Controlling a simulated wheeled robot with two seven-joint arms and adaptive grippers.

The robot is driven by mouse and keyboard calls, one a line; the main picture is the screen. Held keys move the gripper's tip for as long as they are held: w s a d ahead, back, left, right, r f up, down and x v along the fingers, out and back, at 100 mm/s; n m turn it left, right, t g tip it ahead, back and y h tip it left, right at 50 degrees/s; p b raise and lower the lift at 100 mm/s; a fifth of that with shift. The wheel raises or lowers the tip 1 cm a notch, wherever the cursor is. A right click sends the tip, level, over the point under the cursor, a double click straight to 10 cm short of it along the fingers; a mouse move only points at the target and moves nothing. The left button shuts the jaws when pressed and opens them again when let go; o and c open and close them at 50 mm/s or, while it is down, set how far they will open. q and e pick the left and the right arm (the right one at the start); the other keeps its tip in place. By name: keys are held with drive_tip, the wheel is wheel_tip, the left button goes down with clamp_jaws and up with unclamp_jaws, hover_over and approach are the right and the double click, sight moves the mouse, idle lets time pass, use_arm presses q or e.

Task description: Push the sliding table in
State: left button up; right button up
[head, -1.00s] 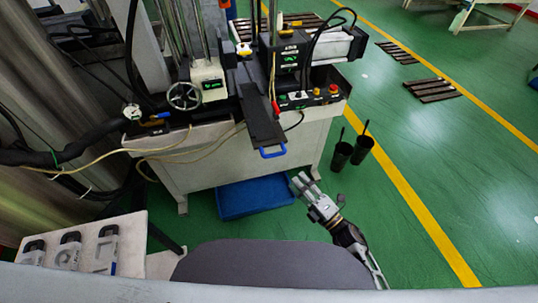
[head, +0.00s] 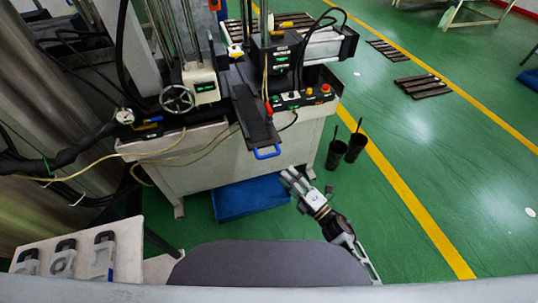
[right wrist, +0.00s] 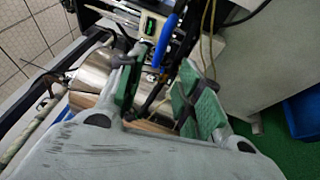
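The sliding table is a dark, narrow plate (head: 257,127) sticking out of the front of the machine. A blue handle (head: 267,153) is at its near end. The blue handle (right wrist: 165,40) also shows at the top of the right wrist view, beyond the fingers. My right gripper (head: 288,174) is just below and to the right of the handle in the head view, apart from it. In the right wrist view its two green-padded fingers (right wrist: 160,95) are spread with nothing held between them. My left gripper is not in view.
The machine (head: 245,155) has a control panel with a red button (head: 325,88) right of the plate. A blue bin (head: 250,198) lies on the floor below. Two black cylinders (head: 345,151) stand to the right. A rack with moulds (head: 75,257) is at lower left.

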sight(269, 156)
drive_tip(key=shift+p+x, duration=1)
drive_tip(key=shift+x, duration=4.45)
clamp_jaws()
